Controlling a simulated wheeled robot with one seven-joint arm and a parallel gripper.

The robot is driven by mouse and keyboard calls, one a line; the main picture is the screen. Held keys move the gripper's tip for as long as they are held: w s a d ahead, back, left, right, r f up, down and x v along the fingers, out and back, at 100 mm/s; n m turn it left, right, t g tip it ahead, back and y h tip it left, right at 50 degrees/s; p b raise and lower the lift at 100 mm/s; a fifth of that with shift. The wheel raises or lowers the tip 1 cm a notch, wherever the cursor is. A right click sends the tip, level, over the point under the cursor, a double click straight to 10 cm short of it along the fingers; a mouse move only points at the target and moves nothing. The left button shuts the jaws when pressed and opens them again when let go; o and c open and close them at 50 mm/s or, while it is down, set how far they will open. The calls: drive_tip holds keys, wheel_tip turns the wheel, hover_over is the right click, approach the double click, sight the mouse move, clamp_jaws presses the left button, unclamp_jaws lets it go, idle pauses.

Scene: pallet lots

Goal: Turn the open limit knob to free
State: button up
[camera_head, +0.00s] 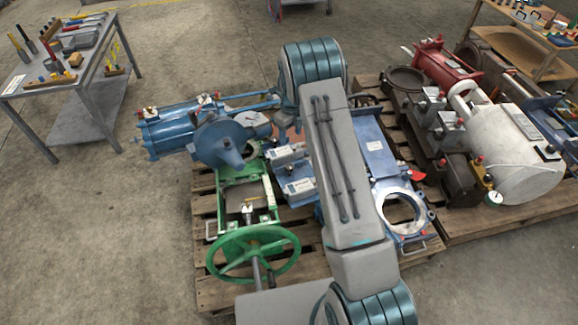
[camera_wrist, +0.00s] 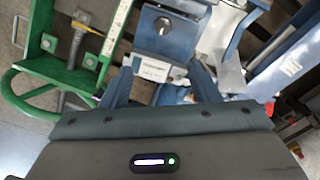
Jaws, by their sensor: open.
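In the wrist view, my gripper (camera_wrist: 161,68) is open, with its two blue-grey fingers spread apart. A blue-grey box (camera_wrist: 182,42) with a white label plate (camera_wrist: 153,69) lies beyond and between the fingertips. A small dark round feature (camera_wrist: 163,27) on its face may be the limit knob; its pointer and markings are too small to read. I see nothing held between the fingers. In the head view, two grey-blue boxes (camera_head: 299,187) sit beside the green valve frame (camera_head: 221,195). My arm covers part of this area and my gripper cannot be made out there.
A green handwheel (camera_head: 253,252) stands at the front of the pallet (camera_head: 212,293). A blue cylinder actuator (camera_head: 168,130) lies behind. A second pallet with a white cylinder (camera_head: 512,150) is at right. A tool table (camera_head: 38,80) stands at far left. The left floor is clear.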

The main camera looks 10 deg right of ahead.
drive_tip(key=m, duration=0.2)
approach(289, 166)
wheel_tip(289, 166, down, 9)
drive_tip(key=b, duration=0.3)
drive_tip(key=shift+w, duration=0.1)
drive_tip(key=c, duration=1)
